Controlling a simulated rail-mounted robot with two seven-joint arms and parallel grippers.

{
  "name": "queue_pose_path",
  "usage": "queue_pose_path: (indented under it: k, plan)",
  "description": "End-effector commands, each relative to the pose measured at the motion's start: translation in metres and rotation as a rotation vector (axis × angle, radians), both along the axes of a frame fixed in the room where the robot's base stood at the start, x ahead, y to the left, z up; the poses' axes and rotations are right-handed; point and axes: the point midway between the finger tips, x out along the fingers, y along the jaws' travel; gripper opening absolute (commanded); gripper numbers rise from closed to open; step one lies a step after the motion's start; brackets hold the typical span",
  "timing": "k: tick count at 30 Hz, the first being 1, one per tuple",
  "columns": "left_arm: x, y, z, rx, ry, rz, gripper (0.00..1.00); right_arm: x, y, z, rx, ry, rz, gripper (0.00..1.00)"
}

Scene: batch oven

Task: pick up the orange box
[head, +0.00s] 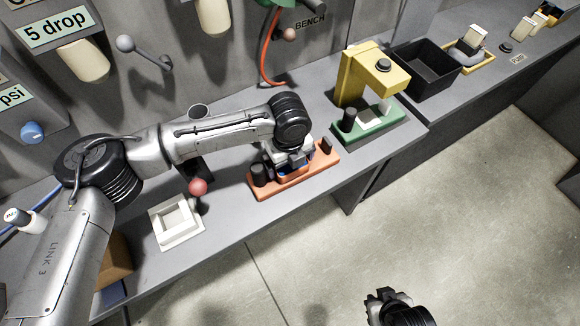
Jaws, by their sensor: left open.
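My left arm reaches across the bench from the left. Its gripper (291,164) is open and points down over an orange-red fixture base (262,191). An orange-brown box (117,262) stands at the lower left, partly hidden behind my left arm. My right gripper (386,296) is at the bottom, over the floor and away from the bench; its finger opening is unclear.
Black posts stand on the fixture base. A white square tray (165,236) and a red ball knob (198,187) are to its left. A yellow press (352,78) on a green base (372,133) and a black bin (418,69) are to its right. The floor in front is clear.

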Motion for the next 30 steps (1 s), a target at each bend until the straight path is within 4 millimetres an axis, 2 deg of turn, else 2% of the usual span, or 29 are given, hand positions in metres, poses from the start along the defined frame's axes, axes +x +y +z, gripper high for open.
queue_pose_path:
  k: [8,20,30]
  plan:
    - [0.0001,-0.0002,-0.0033,0.000,-0.001,0.000,0.98,-0.0002,-0.0012,-0.0006,-0.004,0.000,0.003,0.23]
    - [0.0000,-0.0002,-0.0029,-0.001,0.000,-0.001,0.60,-0.0003,-0.0019,-0.0007,-0.007,0.000,0.004,0.23]
    - [0.0003,-0.0005,0.0013,-0.001,-0.002,-0.001,0.58,-0.0003,-0.0011,0.0005,-0.004,0.000,0.003,0.23]
